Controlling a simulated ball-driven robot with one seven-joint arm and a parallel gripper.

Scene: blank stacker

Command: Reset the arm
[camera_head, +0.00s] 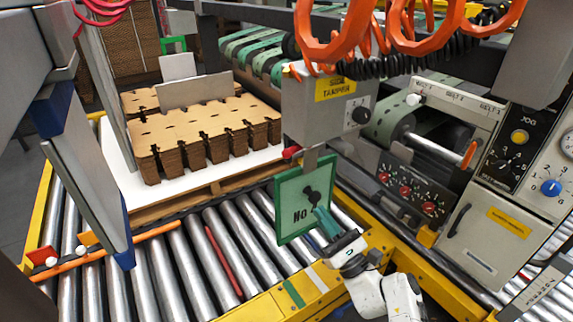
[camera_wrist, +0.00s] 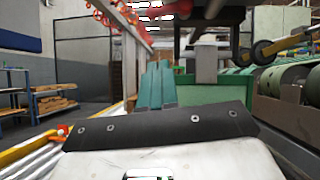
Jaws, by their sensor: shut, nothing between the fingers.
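My arm is white and rises from the bottom of the head view. My gripper (camera_head: 321,214) has teal fingers that point up and to the left, in front of a green-framed plate (camera_head: 289,232) marked "NO". Whether the fingertips touch the plate or its black knob cannot be told. In the wrist view the gripper's teal fingers (camera_wrist: 156,84) stand close together with nothing seen between them.
A grey box labelled TAMPER (camera_head: 325,110) hangs above the plate. Stacked brown cardboard blanks (camera_head: 205,130) lie left of it, beyond a roller conveyor (camera_head: 180,270). A yellow rail (camera_head: 268,305) runs near my arm. A control panel (camera_head: 510,150) stands right.

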